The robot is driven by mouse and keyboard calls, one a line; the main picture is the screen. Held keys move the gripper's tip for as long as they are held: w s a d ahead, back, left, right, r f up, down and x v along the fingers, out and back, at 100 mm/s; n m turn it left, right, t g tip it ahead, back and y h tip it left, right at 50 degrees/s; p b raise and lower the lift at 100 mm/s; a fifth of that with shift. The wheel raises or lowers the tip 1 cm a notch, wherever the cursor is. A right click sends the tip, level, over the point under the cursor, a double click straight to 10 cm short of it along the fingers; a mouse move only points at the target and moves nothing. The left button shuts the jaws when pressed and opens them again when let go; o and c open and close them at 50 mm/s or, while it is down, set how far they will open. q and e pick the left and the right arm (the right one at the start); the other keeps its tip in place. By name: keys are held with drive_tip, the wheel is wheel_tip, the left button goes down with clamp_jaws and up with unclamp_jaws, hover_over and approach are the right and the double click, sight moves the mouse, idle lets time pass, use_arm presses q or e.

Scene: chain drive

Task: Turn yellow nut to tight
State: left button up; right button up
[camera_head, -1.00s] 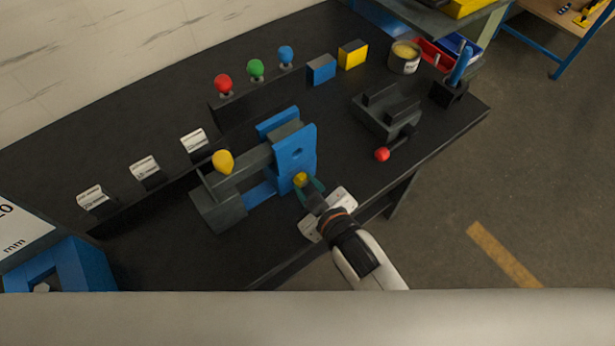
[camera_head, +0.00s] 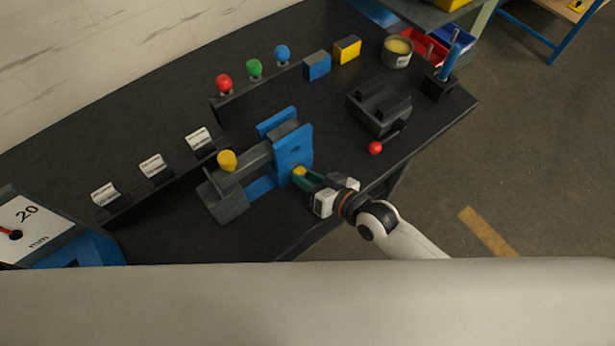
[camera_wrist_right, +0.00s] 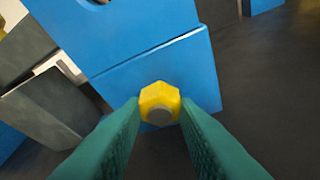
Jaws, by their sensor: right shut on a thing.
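The yellow nut (camera_head: 299,171) sits low on the front face of the blue plate (camera_head: 293,147) of the chain drive fixture. In the right wrist view the nut (camera_wrist_right: 160,103) shows as a yellow hexagon with a grey end in its middle, against the blue plate (camera_wrist_right: 160,72). My right gripper (camera_head: 306,177) reaches it from the right. Its green fingers (camera_wrist_right: 160,118) stand on both sides of the nut and are shut on it. My left gripper is not in view.
A yellow knob (camera_head: 227,160) stands on the grey fixture body (camera_head: 228,206). A grey block (camera_head: 377,108) with a red ball lever (camera_head: 375,148) lies to the right. Red, green and blue knobs stand at the back. The black bench (camera_head: 150,235) is clear in front.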

drive_tip(key=shift+m+y, duration=0.3)
drive_tip(key=shift+m, duration=0.1)
idle(0.3)
drive_tip(key=o, duration=1)
drive_tip(key=shift+d, duration=0.15)
drive_tip(key=b+v, duration=0.2)
drive_tip(key=v, duration=1)
drive_tip(key=shift+w+r, duration=0.1)
